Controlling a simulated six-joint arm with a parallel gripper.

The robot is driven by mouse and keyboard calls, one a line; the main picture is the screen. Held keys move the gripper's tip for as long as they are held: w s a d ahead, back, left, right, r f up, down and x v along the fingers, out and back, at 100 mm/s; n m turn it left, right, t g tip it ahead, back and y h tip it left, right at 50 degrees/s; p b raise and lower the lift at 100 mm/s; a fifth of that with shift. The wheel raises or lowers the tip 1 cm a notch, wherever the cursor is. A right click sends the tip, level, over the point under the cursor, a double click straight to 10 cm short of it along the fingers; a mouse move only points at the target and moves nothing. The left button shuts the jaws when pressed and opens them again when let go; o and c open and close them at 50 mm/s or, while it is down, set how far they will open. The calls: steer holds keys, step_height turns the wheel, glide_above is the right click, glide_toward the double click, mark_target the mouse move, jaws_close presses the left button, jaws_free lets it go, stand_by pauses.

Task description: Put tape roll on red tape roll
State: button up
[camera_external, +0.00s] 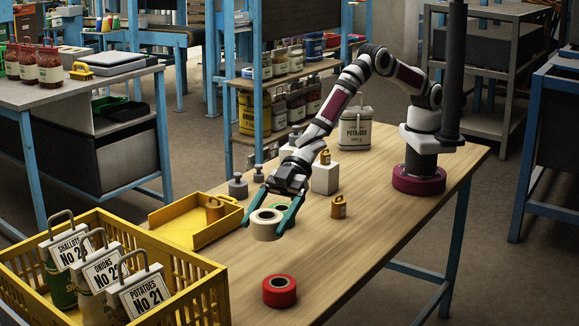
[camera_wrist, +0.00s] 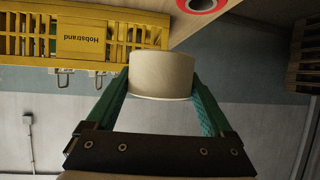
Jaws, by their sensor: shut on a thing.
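A cream tape roll (camera_external: 266,226) is between the teal fingers of my gripper (camera_external: 268,218), which is shut on it. In the wrist view the cream roll (camera_wrist: 160,76) fills the gap between the fingertips (camera_wrist: 160,88), with its pale outer side showing. It appears to be held over the table; its exact height is hard to tell. The red tape roll (camera_external: 280,291) lies flat near the table's front edge, in front of my gripper and apart from the held roll. Part of it also shows at the top of the wrist view (camera_wrist: 203,3).
A yellow crate (camera_external: 205,284) with labelled sacks (camera_external: 140,298) stands at front left. Behind it is a yellow tray (camera_external: 185,222). Table around the red roll is clear.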

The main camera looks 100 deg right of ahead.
glide_above(279, 282)
steer(key=f, duration=0.3)
steer(key=shift+d+f, duration=0.2)
steer(key=shift+f, duration=0.1)
steer(key=shift+a+f, duration=0.2)
steer(key=shift+f, duration=1.9)
steer(key=shift+f, duration=0.1)
steer(key=o, duration=1.1)
